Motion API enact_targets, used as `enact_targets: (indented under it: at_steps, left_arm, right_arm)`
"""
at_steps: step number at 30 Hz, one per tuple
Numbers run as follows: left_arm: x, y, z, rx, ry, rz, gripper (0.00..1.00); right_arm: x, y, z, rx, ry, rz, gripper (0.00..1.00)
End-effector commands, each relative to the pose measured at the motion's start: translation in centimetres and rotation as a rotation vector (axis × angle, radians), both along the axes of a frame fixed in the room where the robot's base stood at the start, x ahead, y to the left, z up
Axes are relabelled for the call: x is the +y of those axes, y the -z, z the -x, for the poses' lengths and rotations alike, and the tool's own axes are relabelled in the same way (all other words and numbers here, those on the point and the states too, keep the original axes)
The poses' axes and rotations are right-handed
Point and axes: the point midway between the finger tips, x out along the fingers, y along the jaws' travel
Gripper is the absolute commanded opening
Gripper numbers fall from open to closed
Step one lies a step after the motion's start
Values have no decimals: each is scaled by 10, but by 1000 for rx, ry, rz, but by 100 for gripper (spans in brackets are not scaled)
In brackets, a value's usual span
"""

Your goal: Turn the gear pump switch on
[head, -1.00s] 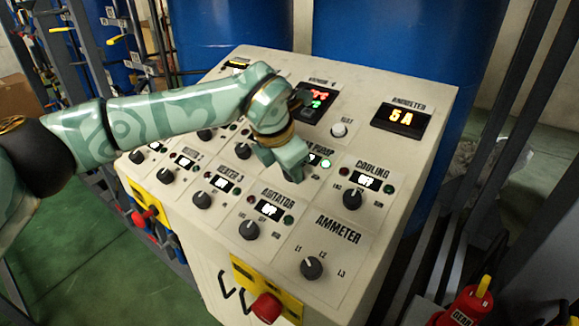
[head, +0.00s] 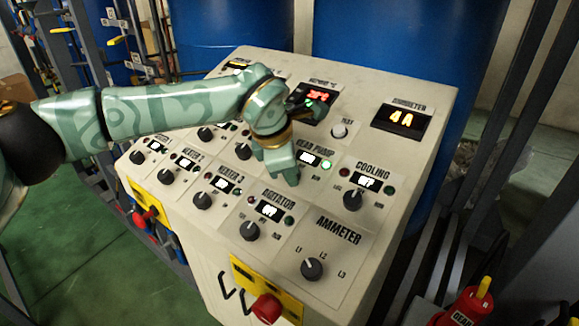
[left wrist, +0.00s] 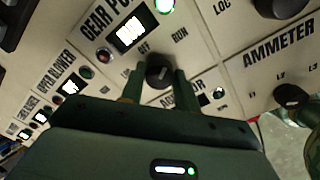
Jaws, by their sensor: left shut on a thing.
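The gear pump switch is a black knob (left wrist: 160,72), seen in the left wrist view below the gear pump label and a lit white display (left wrist: 131,33). My left gripper (left wrist: 158,85) is shut on this knob, with a finger on each side of it. A green lamp (left wrist: 165,5) glows beside the display. In the head view my left gripper (head: 289,172) covers the knob; the gear pump display (head: 309,158) and the lit green lamp (head: 326,165) show just beyond it. My right gripper is not clearly visible.
The sloped control panel (head: 385,92) carries several other knobs, including cooling (head: 352,200), agitator (head: 249,230) and ammeter (head: 312,268). The ammeter display (head: 403,121) reads 4A. A red button (head: 266,308) sits at the front. Blue drums (head: 400,40) stand behind.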

Motion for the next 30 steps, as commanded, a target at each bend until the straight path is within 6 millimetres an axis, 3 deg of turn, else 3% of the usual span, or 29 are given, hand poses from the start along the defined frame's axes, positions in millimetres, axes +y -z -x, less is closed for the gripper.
enact_targets:
  at_steps: [10, 11, 12, 13, 23, 26, 30]
  left_arm:
    - [0, -3, -1, -8, 3, 1, 9]
    - [0, -3, -1, -8, 3, 1, 40]
    - [0, -3, -1, -8, 3, 1, 51]
    - [0, -3, -1, -7, 3, 0, 53]
    - [1, -5, 0, -4, 2, 0, 53]
    - [4, -16, 4, -6, 1, 1, 53]
    - [12, -46, 15, -9, 2, 0, 53]
  right_arm:
    - [0, 0, 0, 0, 0, 0, 0]
    - [0, 0, 0, 0, 0, 0, 0]
    - [0, 0, 0, 0, 0, 0, 0]
    - [0, 0, 0, 0, 0, 0, 0]
    - [0, 0, 0, 0, 1, -1, 0]
    - [0, 2, 0, 0, 1, -1, 0]
    - [1, 5, 1, 1, 1, -1, 0]
